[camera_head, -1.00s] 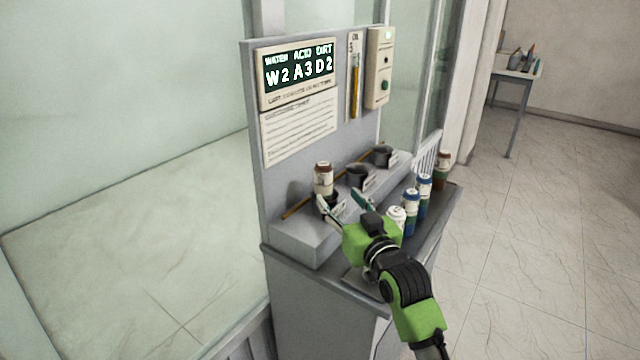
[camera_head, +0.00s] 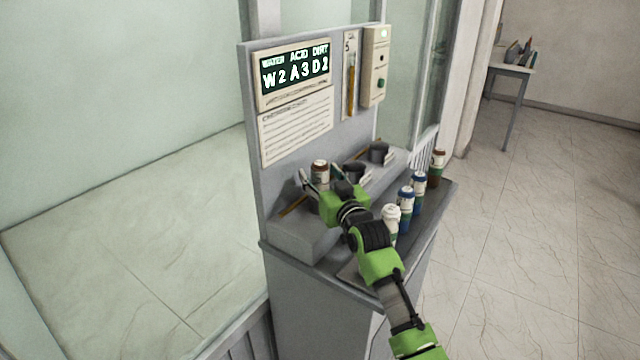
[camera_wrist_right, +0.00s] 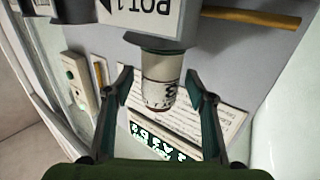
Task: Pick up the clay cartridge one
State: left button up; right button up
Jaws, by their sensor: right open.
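A white-labelled cartridge with a brown cap (camera_head: 320,169) stands upright in the leftmost holder of the bench's raised step. It also shows in the right wrist view (camera_wrist_right: 161,82), where its label is only partly visible. My right gripper (camera_head: 323,180) is open, with one finger on either side of this cartridge; I cannot tell whether they touch it. Another brown-capped cartridge (camera_head: 437,166) stands at the far right end of the row on the bench. I cannot read which one is clay. My left gripper is not in view.
A white-capped cartridge (camera_head: 391,218) and two blue-capped ones (camera_head: 405,205) stand close to my right arm. Two dark cups (camera_head: 378,152) sit on the step. A panel with a display (camera_head: 295,73) rises behind. Open floor lies right.

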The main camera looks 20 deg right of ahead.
jog(key=shift+w, duration=0.25)
jog(key=shift+c, duration=0.4)
jog(key=shift+r, duration=0.1)
grip_shut()
